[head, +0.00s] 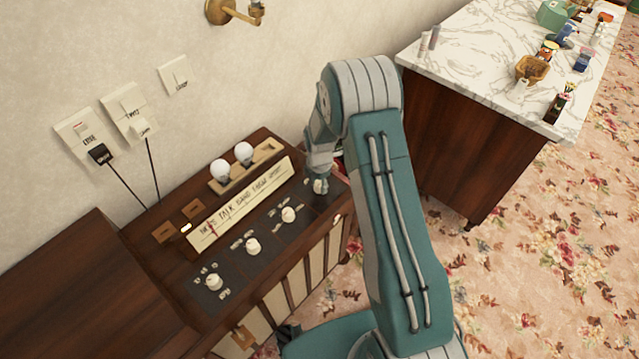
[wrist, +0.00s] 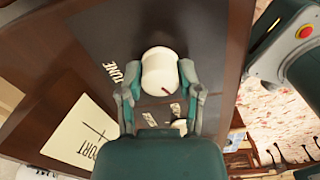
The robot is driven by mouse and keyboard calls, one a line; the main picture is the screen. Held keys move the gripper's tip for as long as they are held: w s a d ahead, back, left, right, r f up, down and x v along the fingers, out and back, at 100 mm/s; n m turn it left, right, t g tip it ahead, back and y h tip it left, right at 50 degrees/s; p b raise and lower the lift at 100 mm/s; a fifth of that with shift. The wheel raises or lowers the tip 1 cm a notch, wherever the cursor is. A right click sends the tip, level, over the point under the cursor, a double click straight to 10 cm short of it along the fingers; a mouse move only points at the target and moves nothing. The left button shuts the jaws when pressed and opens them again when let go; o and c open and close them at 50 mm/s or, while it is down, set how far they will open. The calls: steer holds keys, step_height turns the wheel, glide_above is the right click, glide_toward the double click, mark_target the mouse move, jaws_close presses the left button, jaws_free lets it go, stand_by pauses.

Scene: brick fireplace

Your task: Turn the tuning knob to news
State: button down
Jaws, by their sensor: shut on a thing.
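The tuning knob (wrist: 160,72) is a white round knob beside the word TUNE in the wrist view, with a small red line on its side. My gripper (wrist: 160,80) is shut on it, one finger on each side. In the head view, my gripper (head: 319,172) reaches down onto the tuning knob (head: 320,187) at the right end of the dark control panel. The cream dial strip (head: 240,208) carries station words. Its red pointer (head: 212,228) stands near the left end, at or close to the first word, apparently NEWS. The exact alignment is too small to tell.
Other white knobs (head: 253,246) sit left along the panel. Two white bulbs (head: 232,164) stand in a wooden tray behind the dial. Wall switches and plugged cords (head: 101,153) are at the left. A marble-topped cabinet (head: 480,60) with small items stands at the right.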

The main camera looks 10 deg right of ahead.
steer(key=shift+w+a+r+n, duration=0.1)
steer(key=shift+w+r+n, duration=0.15)
steer(key=shift+n, duration=0.25)
steer(key=shift+c, duration=1.4)
jaws_free()
steer(key=shift+s+f, duration=0.1)
step_height(320, 180, up, 12)
steer(key=shift+f, duration=0.1)
